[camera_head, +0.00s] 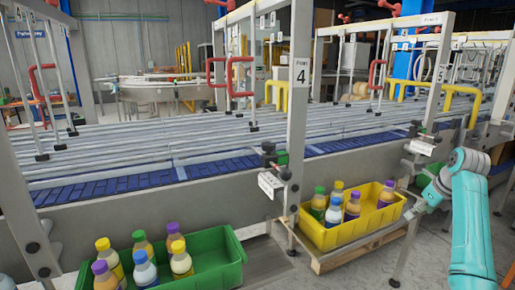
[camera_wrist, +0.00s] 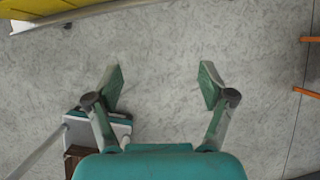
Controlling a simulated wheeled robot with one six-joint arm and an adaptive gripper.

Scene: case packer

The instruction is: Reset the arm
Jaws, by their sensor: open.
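My gripper (camera_wrist: 158,88) is open in the wrist view, its two green-tipped fingers wide apart with only grey floor between them. It holds nothing. In the head view my teal arm stands at the right, bent at a grey joint, with its end reaching left near the yellow crate's right side; the fingers are too small to make out clearly there.
A yellow crate (camera_head: 335,238) with several bottles sits on a wooden pallet (camera_head: 345,255). A green crate (camera_head: 222,270) with several bottles stands at the lower left. The conveyor (camera_head: 150,160) runs behind them. A post marked 4 (camera_head: 299,120) stands in front.

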